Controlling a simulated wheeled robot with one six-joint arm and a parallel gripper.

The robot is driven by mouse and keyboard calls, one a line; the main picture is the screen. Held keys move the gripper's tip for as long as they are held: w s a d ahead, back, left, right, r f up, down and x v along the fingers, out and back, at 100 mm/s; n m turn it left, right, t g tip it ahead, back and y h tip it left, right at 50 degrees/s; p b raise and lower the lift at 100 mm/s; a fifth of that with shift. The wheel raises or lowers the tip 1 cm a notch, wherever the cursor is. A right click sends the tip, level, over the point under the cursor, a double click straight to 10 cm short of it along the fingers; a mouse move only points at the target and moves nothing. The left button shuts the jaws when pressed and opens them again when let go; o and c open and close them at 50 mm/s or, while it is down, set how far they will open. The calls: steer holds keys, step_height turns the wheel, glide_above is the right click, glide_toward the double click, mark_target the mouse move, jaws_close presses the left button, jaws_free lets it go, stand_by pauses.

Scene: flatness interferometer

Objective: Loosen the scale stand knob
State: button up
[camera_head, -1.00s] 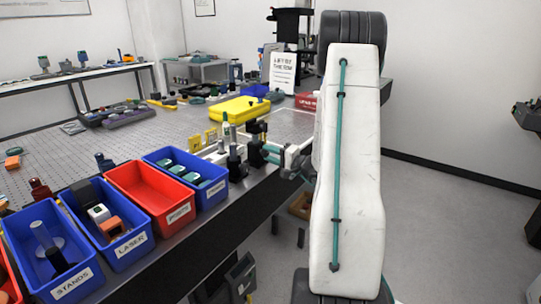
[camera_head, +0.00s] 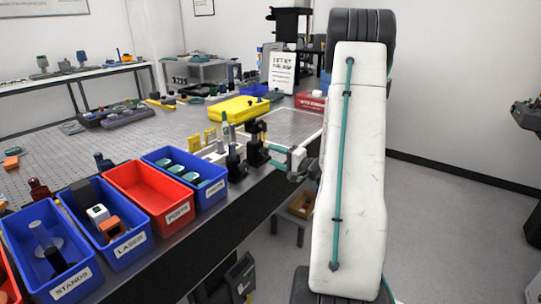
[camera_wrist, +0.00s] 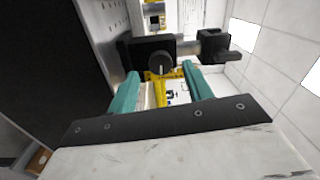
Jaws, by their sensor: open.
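The scale stand knob (camera_wrist: 160,64) is a round black knob with a pale mark on its face, set on a black stand block (camera_wrist: 138,54) in the wrist view. My gripper (camera_wrist: 162,80) is open, with its teal fingers to the left and right of the knob's lower side. I cannot tell whether they touch it. In the head view my gripper (camera_head: 272,153) reaches in from the right beside the black stand (camera_head: 255,152) near the table's edge. The knob is too small to make out there.
Open bins stand along the table's front edge, among them a red bin (camera_head: 148,190) and a blue bin (camera_head: 188,178). A second black post (camera_head: 235,162) is just left of the stand.

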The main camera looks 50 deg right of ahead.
steer(key=s, duration=0.5)
steer(key=shift+d+f, duration=0.1)
steer(key=shift+d, duration=0.1)
steer(key=shift+m, duration=0.3)
